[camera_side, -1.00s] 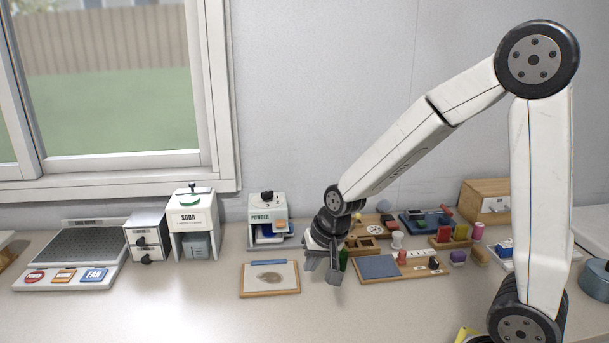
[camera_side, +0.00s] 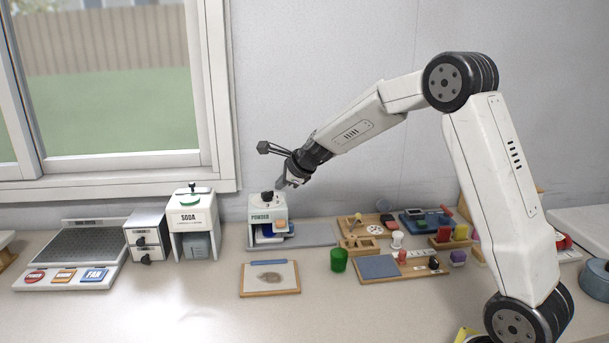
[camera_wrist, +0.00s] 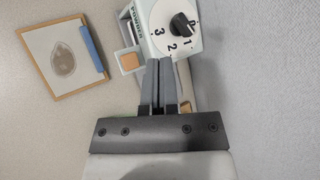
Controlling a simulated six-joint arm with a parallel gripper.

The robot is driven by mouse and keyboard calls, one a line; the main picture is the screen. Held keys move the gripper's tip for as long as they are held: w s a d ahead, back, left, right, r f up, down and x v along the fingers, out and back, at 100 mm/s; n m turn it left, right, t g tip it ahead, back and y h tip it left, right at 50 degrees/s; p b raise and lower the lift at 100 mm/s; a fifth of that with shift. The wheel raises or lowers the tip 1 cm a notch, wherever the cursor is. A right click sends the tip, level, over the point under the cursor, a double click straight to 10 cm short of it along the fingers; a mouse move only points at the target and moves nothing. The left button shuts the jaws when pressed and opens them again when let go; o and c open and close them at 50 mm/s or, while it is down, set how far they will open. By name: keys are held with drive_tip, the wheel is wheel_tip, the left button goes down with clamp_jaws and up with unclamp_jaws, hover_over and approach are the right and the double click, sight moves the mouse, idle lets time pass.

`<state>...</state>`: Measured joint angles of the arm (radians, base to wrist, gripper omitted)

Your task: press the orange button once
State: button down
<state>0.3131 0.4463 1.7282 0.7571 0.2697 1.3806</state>
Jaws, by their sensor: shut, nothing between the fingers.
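The powder dispenser (camera_side: 262,216) is a white box with a black knob on top, standing on the counter near the wall. An orange button (camera_side: 280,225) projects from its front right side. In the wrist view, the orange button (camera_wrist: 130,61) lies just left of my fingertips. The dispenser's numbered dial (camera_wrist: 182,26) shows beyond them. My gripper (camera_side: 282,185) is shut and empty, above the top right of the dispenser. My gripper (camera_wrist: 160,62) overlaps the dispenser's edge in the wrist view; contact cannot be told. A second, flat orange button (camera_side: 64,275) is on the left panel, between red and blue ones.
The soda dispenser (camera_side: 193,219) and a small drawer unit (camera_side: 146,238) stand to the left. A clipboard (camera_side: 270,292) lies in front of the powder dispenser. A green cup (camera_side: 338,260) and several small items on boards stand to the right.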

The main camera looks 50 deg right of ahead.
sight(279, 220)
drive_tip(key=shift+w+d+r+m, duration=0.15)
drive_tip(key=shift+w+d+m, duration=0.15)
drive_tip(key=shift+m, duration=0.1)
drive_tip(key=shift+f, duration=4.35)
drive_tip(key=shift+s+f, duration=0.1)
drive_tip(key=shift+f, duration=1)
idle(0.9)
drive_tip(key=shift+r, duration=1.05)
drive_tip(key=shift+r, duration=0.15)
